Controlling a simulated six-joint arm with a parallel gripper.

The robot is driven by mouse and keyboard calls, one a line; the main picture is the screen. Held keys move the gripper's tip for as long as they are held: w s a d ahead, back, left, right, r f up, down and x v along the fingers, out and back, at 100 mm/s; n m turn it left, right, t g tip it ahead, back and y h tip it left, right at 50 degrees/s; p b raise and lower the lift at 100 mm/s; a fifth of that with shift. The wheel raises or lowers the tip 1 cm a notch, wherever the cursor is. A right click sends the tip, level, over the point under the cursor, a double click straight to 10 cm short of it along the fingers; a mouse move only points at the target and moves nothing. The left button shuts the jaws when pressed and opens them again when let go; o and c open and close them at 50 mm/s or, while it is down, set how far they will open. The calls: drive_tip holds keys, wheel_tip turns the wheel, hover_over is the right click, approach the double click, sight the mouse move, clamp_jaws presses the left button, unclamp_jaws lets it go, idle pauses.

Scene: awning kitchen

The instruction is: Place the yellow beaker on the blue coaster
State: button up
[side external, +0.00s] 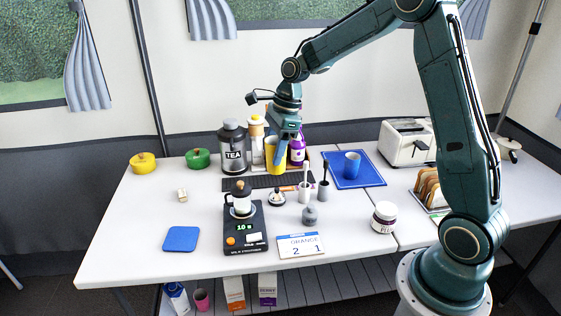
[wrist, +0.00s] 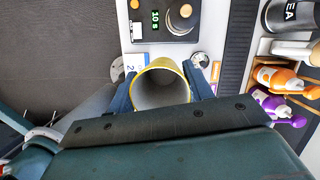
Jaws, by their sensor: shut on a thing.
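The yellow beaker (side external: 272,158) is held upright in my gripper (side external: 281,160), above the back middle of the table. In the wrist view the beaker (wrist: 161,84) shows its open top and grey inside, with a finger of my gripper (wrist: 160,92) on each side of it. The blue coaster (side external: 181,239) lies flat and bare at the front left of the table, well to the left of and nearer than my gripper. The coaster does not show in the wrist view.
A tea canister (side external: 233,147) and bottles stand behind. A blue cup (side external: 352,165) sits on a blue tray (side external: 373,178) at right. Table around the coaster is mostly clear.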

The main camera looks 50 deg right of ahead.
drive_tip(key=w+a, duration=0.9)
drive_tip(key=w, duration=0.1)
drive_tip(key=r, duration=0.1)
hover_over(190, 237)
wheel_tip(190, 237, down, 16)
drive_tip(key=shift+r, duration=0.2)
drive_tip(key=shift+f, duration=0.1)
drive_tip(key=shift+f, duration=2.05)
drive_tip(key=shift+f, duration=0.1)
drive_tip(key=o, duration=0.9)
drive_tip(key=shift+o, duration=0.3)
